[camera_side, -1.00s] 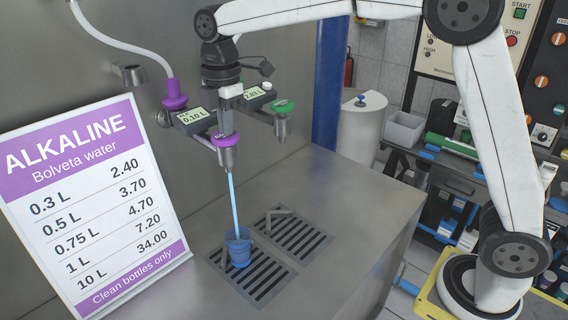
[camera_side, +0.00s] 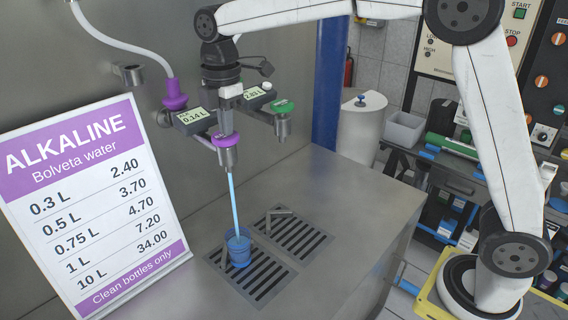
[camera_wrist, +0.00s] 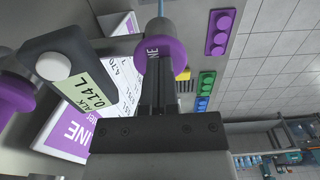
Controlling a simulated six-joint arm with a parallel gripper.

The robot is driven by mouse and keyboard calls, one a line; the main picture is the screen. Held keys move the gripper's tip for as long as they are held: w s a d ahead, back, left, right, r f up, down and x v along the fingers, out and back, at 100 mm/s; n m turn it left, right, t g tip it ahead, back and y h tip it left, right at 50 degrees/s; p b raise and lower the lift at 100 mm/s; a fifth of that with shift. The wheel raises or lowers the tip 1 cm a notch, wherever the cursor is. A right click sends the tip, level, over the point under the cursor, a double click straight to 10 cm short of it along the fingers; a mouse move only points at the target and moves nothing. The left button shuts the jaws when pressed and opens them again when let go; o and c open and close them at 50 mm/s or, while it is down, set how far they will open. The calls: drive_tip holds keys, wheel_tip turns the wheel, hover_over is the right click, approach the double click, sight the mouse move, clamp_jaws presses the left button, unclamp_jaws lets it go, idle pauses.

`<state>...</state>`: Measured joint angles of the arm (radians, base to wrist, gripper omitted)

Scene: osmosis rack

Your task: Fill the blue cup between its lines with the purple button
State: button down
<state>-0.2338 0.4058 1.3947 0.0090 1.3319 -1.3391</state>
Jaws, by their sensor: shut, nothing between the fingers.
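The blue cup (camera_side: 238,246) stands upright on the left drain grate under the purple-ringed tap. A blue stream of water (camera_side: 232,199) runs from the tap's spout into it. The cup's lines and water level are too small to tell. The tap's meter (camera_side: 193,119) reads 0.14 L, and it also shows in the wrist view (camera_wrist: 90,95). My gripper (camera_side: 229,108) is shut and empty, pointing down just above the purple ring (camera_side: 226,140). In the wrist view my closed fingers (camera_wrist: 158,85) reach to the purple part (camera_wrist: 160,57) and seem to touch it.
A second tap with a green ring (camera_side: 283,106) and its own meter stands just right, close to my gripper. The price sign (camera_side: 95,205) leans at the left.

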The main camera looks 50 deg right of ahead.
drive_tip(key=shift+f, duration=0.3)
wheel_tip(320, 180, up, 15)
drive_tip(key=shift+f, duration=0.2)
idle(0.6)
drive_tip(key=shift+d, duration=0.1)
idle(0.6)
drive_tip(key=shift+f, duration=0.1)
drive_tip(key=s+d+f+m, duration=0.1)
drive_tip(key=d+f+m, duration=0.15)
drive_tip(key=f, duration=0.35)
drive_tip(key=s+d+f+m+t, duration=0.1)
drive_tip(key=s+d+f+m, duration=0.1)
drive_tip(key=f+m, duration=0.25)
drive_tip(key=s+d+f+m, duration=0.1)
drive_tip(key=d+f+m, duration=0.1)
drive_tip(key=f, duration=0.5)
drive_tip(key=s+d+f+m, duration=0.2)
drive_tip(key=s+f+m, duration=0.2)
drive_tip(key=s+f, duration=0.3)
drive_tip(key=s+d+f+m+t, duration=0.1)
drive_tip(key=s+d+f+m, duration=0.2)
drive_tip(key=s+f+m, duration=0.2)
drive_tip(key=s+f, duration=0.2)
drive_tip(key=s, duration=0.1)
drive_tip(key=shift+s+f, duration=0.15)
drive_tip(key=shift+s, duration=0.25)
